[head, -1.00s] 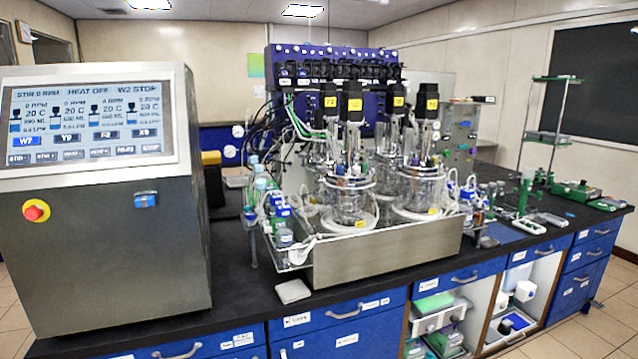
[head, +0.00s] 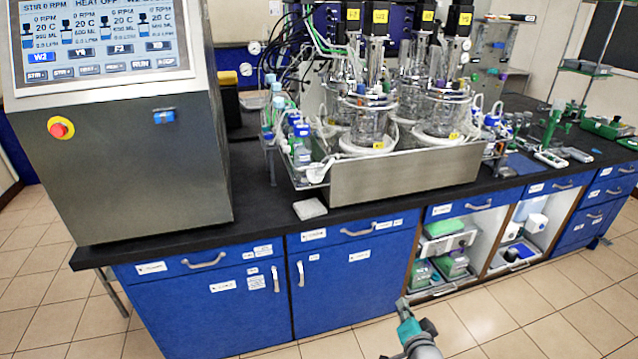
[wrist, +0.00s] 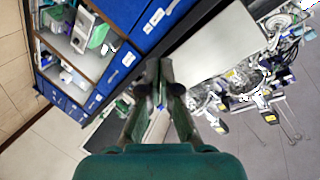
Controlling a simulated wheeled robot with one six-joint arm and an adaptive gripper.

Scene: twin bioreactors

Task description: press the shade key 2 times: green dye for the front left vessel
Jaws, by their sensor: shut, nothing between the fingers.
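My gripper (head: 405,310) is low in the head view, in front of the bench's cupboards and apart from them. In the wrist view its fingers (wrist: 163,88) are together and hold nothing. The front left vessel (head: 370,122) is a clear glass vessel with a black motor on top, standing in the steel tray (head: 405,178). The control cabinet (head: 140,170) at the left has a lit screen (head: 95,45) with several keys along its bottom; one label, W2, is highlighted blue. I cannot make out a shade key by name.
A red stop knob (head: 60,128) and a small blue part (head: 164,117) are on the cabinet front. Small bottles (head: 300,145) stand left of the vessels. A white pad (head: 310,208) lies on the bench edge. Tiled floor (head: 530,320) is clear at the right front.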

